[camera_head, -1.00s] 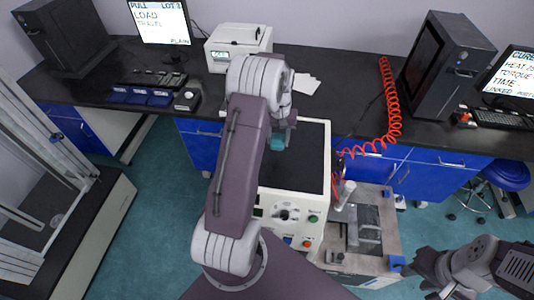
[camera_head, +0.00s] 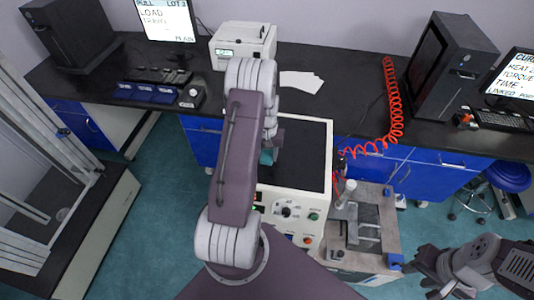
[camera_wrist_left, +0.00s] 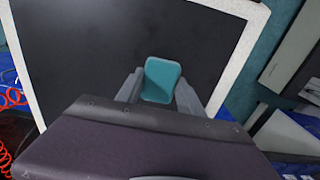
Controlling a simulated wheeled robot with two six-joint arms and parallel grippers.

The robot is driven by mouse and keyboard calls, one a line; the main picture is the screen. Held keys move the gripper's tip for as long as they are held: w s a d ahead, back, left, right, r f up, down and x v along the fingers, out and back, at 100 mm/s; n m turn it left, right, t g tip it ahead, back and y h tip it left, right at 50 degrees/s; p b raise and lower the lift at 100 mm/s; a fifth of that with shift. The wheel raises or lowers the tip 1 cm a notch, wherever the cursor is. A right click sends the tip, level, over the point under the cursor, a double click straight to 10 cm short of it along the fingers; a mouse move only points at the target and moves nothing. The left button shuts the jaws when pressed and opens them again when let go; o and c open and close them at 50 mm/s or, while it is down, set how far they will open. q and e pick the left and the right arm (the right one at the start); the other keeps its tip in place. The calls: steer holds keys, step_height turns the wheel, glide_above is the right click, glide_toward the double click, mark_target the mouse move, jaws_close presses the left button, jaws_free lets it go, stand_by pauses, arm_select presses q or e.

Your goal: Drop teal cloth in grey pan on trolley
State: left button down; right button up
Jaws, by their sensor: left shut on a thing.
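The teal cloth (camera_head: 267,157) shows as a small patch beside my left forearm in the head view. In the left wrist view the teal cloth (camera_wrist_left: 161,80) is a rounded flat piece between the fingers. My left gripper (camera_wrist_left: 160,90) is shut on it, over the black top of the cream machine. In the head view my left gripper (camera_head: 271,148) is mostly hidden by the arm. A grey pan-like part (camera_head: 364,222) lies on the trolley (camera_head: 388,240), right of the machine. My right gripper (camera_head: 428,266) is at the lower right; its jaws are unclear.
The cream machine (camera_head: 310,200) with a black top stands left of the trolley. A black bench (camera_head: 340,95) with monitors runs along the back. A glazed frame (camera_head: 50,190) stands at left.

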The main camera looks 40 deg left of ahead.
arm_select(q)
steer(key=shift+f, duration=0.25)
steer(key=c, duration=0.7)
jaws_free()
steer(key=shift+c, duration=0.2)
steer(key=shift+r, duration=0.15)
